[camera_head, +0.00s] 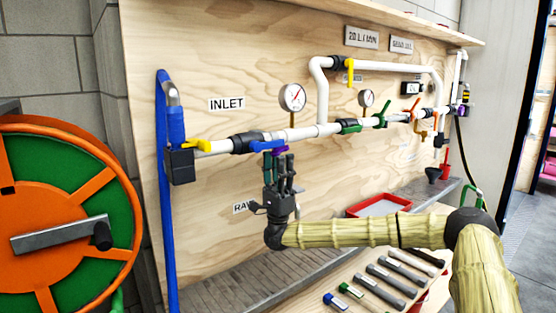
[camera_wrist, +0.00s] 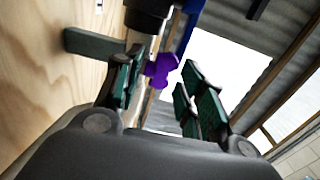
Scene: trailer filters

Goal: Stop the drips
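A white pipe run (camera_head: 318,131) crosses the plywood panel, with a black coupling (camera_head: 245,142) and a blue handle (camera_head: 268,146) near its inlet end. A small purple fitting (camera_head: 278,151) hangs under the pipe beside the blue handle. It also shows in the wrist view as a purple winged piece (camera_wrist: 161,69). My gripper (camera_head: 279,163) points up just below it. In the wrist view my gripper (camera_wrist: 162,88) has its fingers apart, with the purple piece between or just beyond them, nearer the left finger; contact cannot be told. No drip is discernible.
A large orange and green reel (camera_head: 62,222) stands at the left, beside a blue hose (camera_head: 166,215). A yellow handle (camera_head: 197,146), gauge (camera_head: 292,97) and green handle (camera_head: 350,127) sit along the pipe. Below are a red tray (camera_head: 353,211) and several tools (camera_head: 378,293).

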